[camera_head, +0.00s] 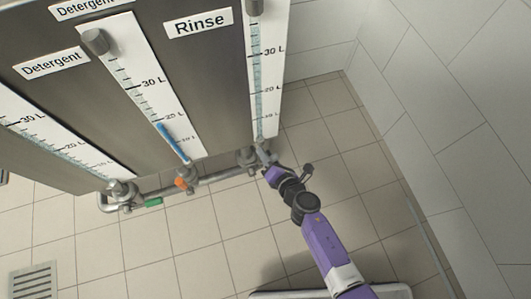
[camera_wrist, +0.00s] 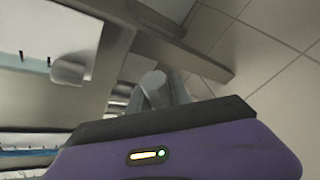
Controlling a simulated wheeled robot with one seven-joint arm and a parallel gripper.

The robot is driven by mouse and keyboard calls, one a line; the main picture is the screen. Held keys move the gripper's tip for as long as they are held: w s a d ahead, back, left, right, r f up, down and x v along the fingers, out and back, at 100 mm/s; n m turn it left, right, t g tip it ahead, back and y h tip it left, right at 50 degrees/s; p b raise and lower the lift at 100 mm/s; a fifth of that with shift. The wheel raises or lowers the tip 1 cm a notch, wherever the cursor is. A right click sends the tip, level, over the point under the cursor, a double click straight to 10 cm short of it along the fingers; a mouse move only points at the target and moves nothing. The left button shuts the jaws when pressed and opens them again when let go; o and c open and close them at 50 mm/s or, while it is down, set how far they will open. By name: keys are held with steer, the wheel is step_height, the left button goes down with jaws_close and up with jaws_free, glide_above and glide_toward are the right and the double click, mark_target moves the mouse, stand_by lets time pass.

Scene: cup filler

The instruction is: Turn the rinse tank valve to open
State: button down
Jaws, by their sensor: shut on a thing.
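The rinse tank carries a "Rinse" label (camera_head: 198,22) and a white level gauge (camera_head: 265,75) at its right. Its valve (camera_head: 246,157) sits on the pipe below that gauge, at the right end. My gripper (camera_head: 265,157) is at this valve, coming from the lower right, with its jaws shut on the valve handle. The handle is hidden by the fingers, so its angle cannot be told. In the wrist view the grey fingers (camera_wrist: 160,90) are close together in front of the purple hand, against blurred grey parts.
The pipe (camera_head: 215,177) runs left below the tanks, with an orange-handled valve (camera_head: 184,181) and a green-handled valve (camera_head: 152,202) on it. "Detergent" labels (camera_head: 50,63) mark tanks at the left. A tiled wall (camera_head: 440,120) stands at the right. Tiled floor (camera_head: 210,240) below is open.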

steer(key=shift+s+a+r+n+h, duration=0.1)
steer(key=shift+a+r+n+h, duration=0.2)
steer(key=shift+r+n, duration=0.1)
steer(key=shift+s+a+r+n+h+p, duration=0.1)
steer(key=shift+a+r+n+h+p, duration=0.05)
steer(key=shift+a+n+h+p, duration=0.2)
steer(key=shift+r, duration=0.1)
steer(key=shift+s+a+r+n+t+h+p, duration=0.25)
steer(key=shift+a+n+h, duration=0.3)
steer(key=shift+a+n, duration=0.2)
steer(key=shift+s+a+r+n+t+h+p, duration=0.15)
steer(key=shift+a+r+n+t+h+p, duration=0.1)
steer(key=shift+a+n+h, duration=0.4)
steer(key=shift+s+a+r+n+t+h+p, duration=0.2)
steer(key=shift+a+n+h, duration=0.25)
steer(key=shift+a+n, duration=0.35)
steer(key=c, duration=1.2)
jaws_free()
steer(key=shift+r, duration=0.1)
